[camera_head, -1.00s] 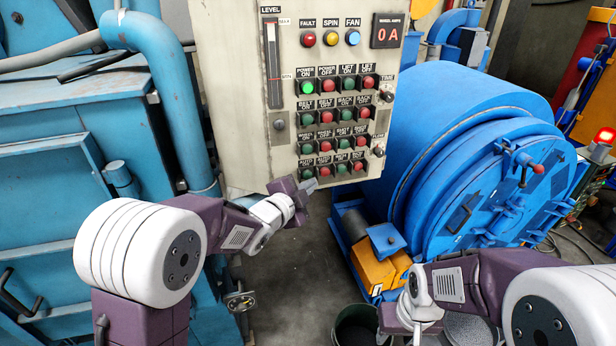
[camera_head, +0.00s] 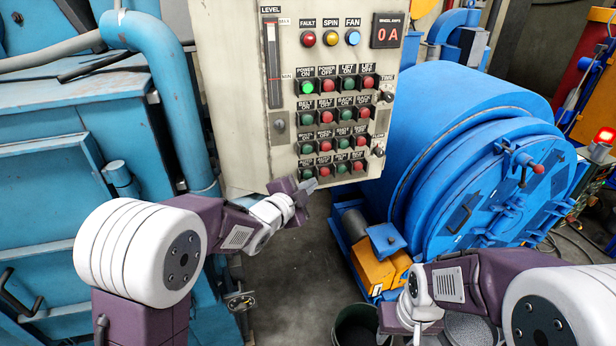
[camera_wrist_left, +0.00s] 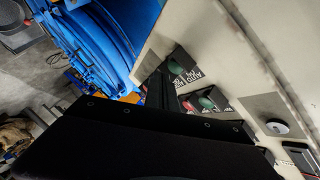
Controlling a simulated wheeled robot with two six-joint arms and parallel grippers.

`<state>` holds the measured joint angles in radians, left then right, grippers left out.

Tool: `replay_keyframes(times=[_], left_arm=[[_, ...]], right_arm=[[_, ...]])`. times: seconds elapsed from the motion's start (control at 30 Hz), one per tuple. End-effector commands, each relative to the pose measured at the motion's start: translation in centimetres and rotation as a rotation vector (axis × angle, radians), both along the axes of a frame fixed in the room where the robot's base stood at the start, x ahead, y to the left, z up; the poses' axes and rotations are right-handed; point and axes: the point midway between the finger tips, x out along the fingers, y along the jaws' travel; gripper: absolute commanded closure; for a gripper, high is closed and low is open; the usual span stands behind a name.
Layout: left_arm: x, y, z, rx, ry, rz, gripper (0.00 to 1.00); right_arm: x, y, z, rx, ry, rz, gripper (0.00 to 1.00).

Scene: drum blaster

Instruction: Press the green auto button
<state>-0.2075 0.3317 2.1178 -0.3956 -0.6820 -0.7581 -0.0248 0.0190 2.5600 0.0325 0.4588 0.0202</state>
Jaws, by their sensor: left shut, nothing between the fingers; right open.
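The control panel (camera_head: 235,100) stands in front of me with rows of green and red buttons. The green auto button (camera_head: 307,173) is at the left end of its bottom row. My left gripper (camera_head: 311,185) is shut and empty, its tips just below that button; contact cannot be told. In the left wrist view, the black left gripper (camera_wrist_left: 160,90) reaches toward the panel face, near a green button (camera_wrist_left: 210,98) and an "AUTO" label. The gripper hides part of the button row there. My right gripper (camera_head: 418,332) is open, low at the picture's bottom edge, far from the panel.
A blue drum (camera_head: 470,150) stands right of the panel. A blue cabinet (camera_head: 80,150) with pipes is on the left. A round knob (camera_wrist_left: 277,127) sits on the panel beside the buttons in the left wrist view. Grey floor (camera_head: 290,270) is open below the panel.

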Motion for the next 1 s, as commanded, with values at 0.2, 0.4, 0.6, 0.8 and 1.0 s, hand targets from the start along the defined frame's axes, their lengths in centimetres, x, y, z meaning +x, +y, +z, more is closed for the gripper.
replay_keyframes(times=[0.2,0.4,0.6,0.8,1.0], left_arm=[[0.00,0.00,0.00,0.000,0.000,0.000,1.00],[0.00,0.00,0.00,0.000,0.000,0.000,1.00],[0.43,0.14,-0.07,0.000,0.000,0.000,1.00],[0.84,0.26,0.00,0.000,0.000,0.000,1.00],[0.83,0.26,0.00,0.000,0.000,0.000,1.00]], right_arm=[[0.00,0.00,0.00,0.000,0.000,0.000,0.55],[0.00,0.00,0.00,0.000,0.000,0.000,0.55],[0.00,0.00,-0.13,0.000,0.000,0.000,0.55],[0.01,0.00,-0.17,0.000,0.000,0.000,0.55],[0.00,0.00,-0.16,0.000,0.000,0.000,0.55]])
